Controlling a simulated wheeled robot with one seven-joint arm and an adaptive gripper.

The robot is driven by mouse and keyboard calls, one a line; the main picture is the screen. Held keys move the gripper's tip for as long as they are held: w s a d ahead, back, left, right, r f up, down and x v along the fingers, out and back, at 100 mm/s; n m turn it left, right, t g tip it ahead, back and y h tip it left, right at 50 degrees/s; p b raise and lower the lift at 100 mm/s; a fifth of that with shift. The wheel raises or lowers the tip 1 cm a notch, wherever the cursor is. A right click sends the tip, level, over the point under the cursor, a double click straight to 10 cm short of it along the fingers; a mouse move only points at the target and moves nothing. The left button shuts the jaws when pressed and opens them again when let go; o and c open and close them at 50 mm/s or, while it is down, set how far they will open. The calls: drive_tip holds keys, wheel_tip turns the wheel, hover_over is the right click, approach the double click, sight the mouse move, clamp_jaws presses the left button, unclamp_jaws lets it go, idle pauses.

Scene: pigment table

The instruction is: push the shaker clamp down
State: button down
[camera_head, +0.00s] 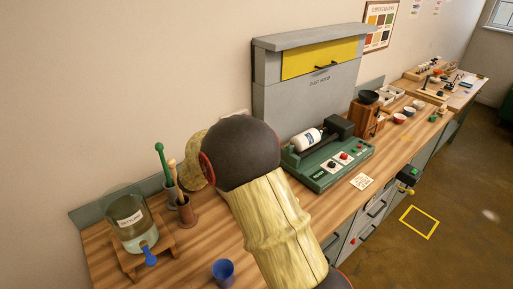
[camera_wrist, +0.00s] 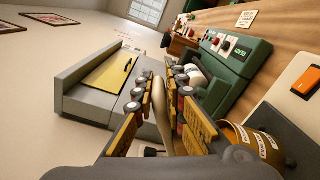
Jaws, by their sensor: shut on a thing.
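The shaker is a green machine (camera_head: 325,165) with red and white knobs, on the wooden bench in the head view. A white bottle (camera_head: 306,140) lies on it beside a dark block (camera_head: 339,127). I cannot clearly make out which part is the clamp. In the wrist view the green shaker (camera_wrist: 235,65) is right of the fingers, with the white bottle (camera_wrist: 195,73) close behind them. My gripper (camera_wrist: 162,82) is shut on a pale tan, rod-like thing (camera_wrist: 160,112), partly hidden between the fingers. In the head view my arm hides the gripper.
The grey dust hood (camera_head: 305,85) with a yellow panel stands behind the shaker. A wooden grinder (camera_head: 367,118) stands right of the shaker.

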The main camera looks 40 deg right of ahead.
wheel_tip(320, 180, down, 10)
drive_tip(key=s+m+b, duration=0.2)
drive_tip(key=m+b, duration=0.1)
drive_tip(key=b, duration=0.6)
drive_tip(key=shift+s+r, duration=0.15)
drive_tip(key=shift+s, duration=0.25)
drive_tip(key=c, duration=2)
unclamp_jaws()
drive_tip(key=shift+a, duration=0.1)
drive_tip(key=shift+o, duration=0.6)
drive_tip(key=shift+a, duration=0.1)
drive_tip(key=a, duration=1.1)
drive_tip(key=shift+w+a, duration=0.3)
drive_tip(key=shift+a, duration=0.1)
